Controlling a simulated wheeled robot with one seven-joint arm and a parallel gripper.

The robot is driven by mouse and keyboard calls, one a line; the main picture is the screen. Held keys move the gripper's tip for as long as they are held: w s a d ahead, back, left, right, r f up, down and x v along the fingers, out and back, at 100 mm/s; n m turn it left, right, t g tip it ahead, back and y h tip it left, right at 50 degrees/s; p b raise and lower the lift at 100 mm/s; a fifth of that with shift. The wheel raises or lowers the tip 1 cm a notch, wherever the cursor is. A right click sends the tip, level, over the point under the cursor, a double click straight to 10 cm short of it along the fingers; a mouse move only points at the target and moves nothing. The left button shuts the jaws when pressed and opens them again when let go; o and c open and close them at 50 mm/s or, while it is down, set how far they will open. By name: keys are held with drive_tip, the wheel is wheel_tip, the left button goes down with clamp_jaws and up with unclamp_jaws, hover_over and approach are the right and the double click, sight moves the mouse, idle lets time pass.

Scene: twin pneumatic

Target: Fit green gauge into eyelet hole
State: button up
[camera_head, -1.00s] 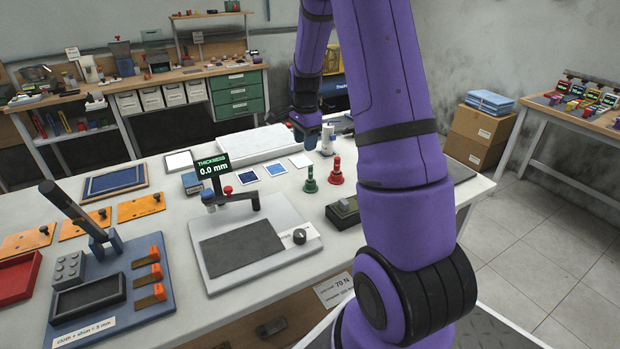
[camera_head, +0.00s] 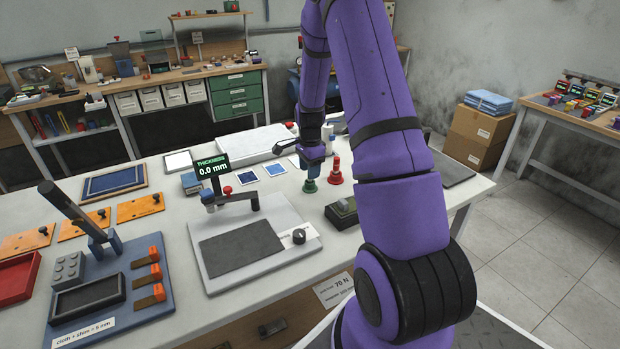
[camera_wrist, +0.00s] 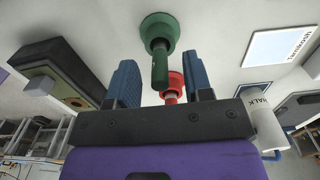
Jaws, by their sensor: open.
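The green gauge (camera_head: 310,186) stands upright on the white table, with a round flared base and a narrower stem. In the wrist view the green gauge (camera_wrist: 160,38) shows its base beyond the fingertips, with its stem pointing back between the jaws. My gripper (camera_head: 312,172) is over it, pointing down, and hides its upper part in the head view. In the wrist view my gripper (camera_wrist: 161,66) has its two blue fingers apart, one on each side of the stem, with gaps showing. I cannot make out the eyelet hole.
A red gauge (camera_head: 335,172) stands just right of the green one. A dark box with a green top (camera_head: 343,212) sits nearer the front. A white cylinder (camera_head: 327,140) stands behind. The thickness gauge stand (camera_head: 255,240) and orange plates (camera_head: 140,207) lie left.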

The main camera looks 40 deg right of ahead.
wheel_tip(320, 180, down, 2)
clamp_jaws()
drive_tip(key=shift+r, duration=0.1)
drive_tip(key=shift+r, duration=0.5)
drive_tip(key=r, duration=0.1)
drive_tip(key=a+r, duration=0.1)
drive_tip(key=shift+s+r, duration=0.3)
drive_tip(key=s+a+r, duration=0.1)
drive_tip(key=s+a, duration=0.9)
drive_tip(key=a, duration=0.1)
drive_tip(key=shift+r, duration=0.15)
